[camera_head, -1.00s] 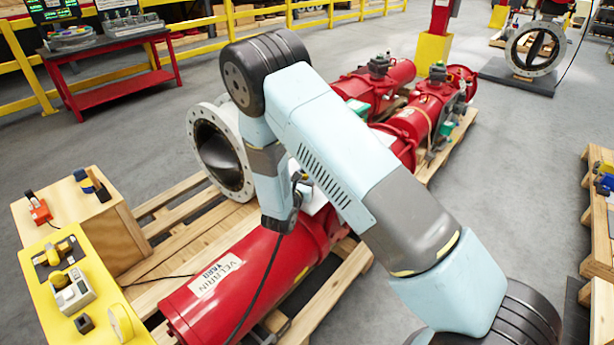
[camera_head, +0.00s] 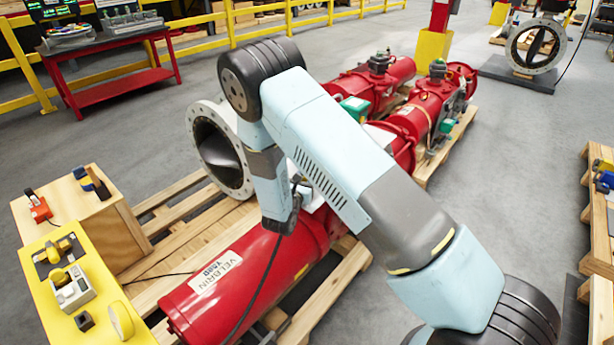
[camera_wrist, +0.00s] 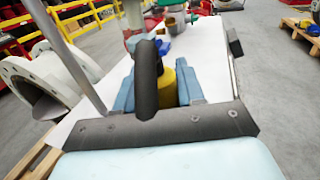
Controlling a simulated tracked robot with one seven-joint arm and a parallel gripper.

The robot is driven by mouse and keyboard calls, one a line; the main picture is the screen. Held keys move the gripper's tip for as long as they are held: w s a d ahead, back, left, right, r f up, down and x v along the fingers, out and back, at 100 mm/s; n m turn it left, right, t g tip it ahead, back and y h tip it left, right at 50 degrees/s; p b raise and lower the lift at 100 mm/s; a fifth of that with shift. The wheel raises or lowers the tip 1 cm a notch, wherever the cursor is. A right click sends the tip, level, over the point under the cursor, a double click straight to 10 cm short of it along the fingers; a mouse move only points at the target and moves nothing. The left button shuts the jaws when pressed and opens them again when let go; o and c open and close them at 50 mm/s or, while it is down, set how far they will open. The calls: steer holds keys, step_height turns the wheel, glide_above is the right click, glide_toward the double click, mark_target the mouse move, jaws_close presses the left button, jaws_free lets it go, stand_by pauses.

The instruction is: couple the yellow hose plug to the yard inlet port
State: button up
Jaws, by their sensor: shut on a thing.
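The yellow hose plug (camera_wrist: 168,88) shows in the wrist view between the light blue fingers of my gripper (camera_wrist: 158,84). The gripper is shut on it. A thick dark hose loop (camera_wrist: 146,75) stands in front of the plug and covers part of it. The plug's front end is hidden. Just beyond it are a small blue part (camera_wrist: 160,46) and red and green fittings; I cannot tell which is the yard inlet port, or whether the plug touches anything. In the head view my arm hides the gripper's fingers and the plug.
A red actuator cylinder (camera_head: 240,285) with a white label lies on a wooden pallet (camera_head: 170,200), beside a grey flanged valve (camera_head: 218,150). A yellow-topped bench (camera_head: 95,325) with fittings stands at left. A white panel (camera_wrist: 90,85) lies under the gripper.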

steer(key=shift+f, duration=0.8)
steer(key=o, duration=1.2)
steer(key=v, duration=1.3)
steer(key=shift+s+a, duration=0.1)
steer(key=shift+s, duration=0.3)
